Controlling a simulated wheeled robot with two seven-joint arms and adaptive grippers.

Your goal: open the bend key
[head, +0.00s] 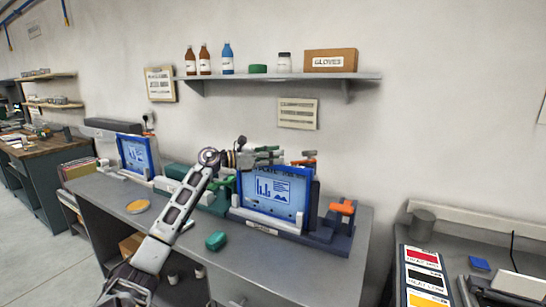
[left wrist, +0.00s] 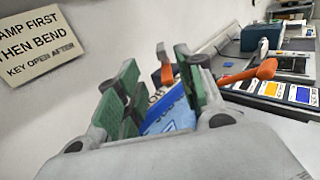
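The unit with the blue-framed screen plate (head: 274,198) stands on the bench. One orange handle (head: 304,161) shows above and behind the plate, and another orange handle (head: 343,208) is at its right. Neither carries a readable label, so I cannot tell which is the bend key. My left gripper (head: 280,154) is above the plate, left of the upper handle. In the left wrist view its green-padded fingers (left wrist: 154,92) are apart. An orange handle (left wrist: 166,73) shows in the gap beyond them; contact is unclear. A larger orange lever (left wrist: 254,74) lies to the right. My right gripper is not in view.
A wall sign (left wrist: 34,45) mentions bending and opening the key. A shelf (head: 280,76) with bottles and a gloves box (head: 330,61) hangs above. The front right bench surface is clear.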

